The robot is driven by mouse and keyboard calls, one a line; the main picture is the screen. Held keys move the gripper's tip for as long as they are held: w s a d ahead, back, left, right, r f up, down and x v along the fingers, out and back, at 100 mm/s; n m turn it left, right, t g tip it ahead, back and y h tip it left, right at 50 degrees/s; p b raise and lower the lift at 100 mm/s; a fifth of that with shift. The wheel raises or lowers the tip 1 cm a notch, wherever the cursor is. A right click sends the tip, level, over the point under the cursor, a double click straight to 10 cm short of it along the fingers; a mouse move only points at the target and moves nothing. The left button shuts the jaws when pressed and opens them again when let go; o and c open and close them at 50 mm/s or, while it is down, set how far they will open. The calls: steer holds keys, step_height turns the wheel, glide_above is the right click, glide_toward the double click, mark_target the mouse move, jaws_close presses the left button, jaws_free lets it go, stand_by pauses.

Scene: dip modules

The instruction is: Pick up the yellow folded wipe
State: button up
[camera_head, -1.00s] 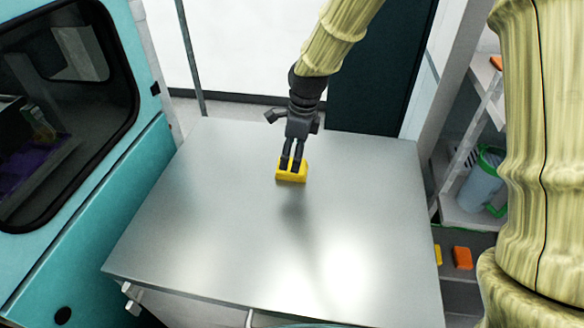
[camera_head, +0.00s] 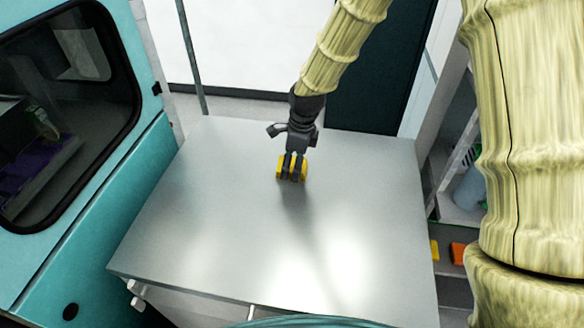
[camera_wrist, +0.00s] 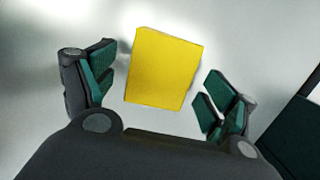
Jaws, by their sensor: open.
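The yellow folded wipe (camera_head: 281,167) lies on the metal table, partly hidden behind my gripper (camera_head: 291,178) in the head view. In the wrist view the wipe (camera_wrist: 164,68) is a plain yellow block between the two fingers of my gripper (camera_wrist: 158,95). The fingers are open, one on each side of the wipe, with a visible gap on both sides. The right fingers sit a little lower in the picture than the wipe's middle. I cannot tell how far the fingertips are above the table.
The metal table top (camera_head: 220,230) is otherwise bare, with free room around the wipe. A teal cabinet with a dark window (camera_head: 100,220) stands at the left. A shelf with a bluish container (camera_head: 468,190) and an orange item (camera_head: 457,253) are at the right.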

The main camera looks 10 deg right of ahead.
steer(key=shift+f, duration=0.25)
stand_by(0.3)
steer(key=c, duration=0.9)
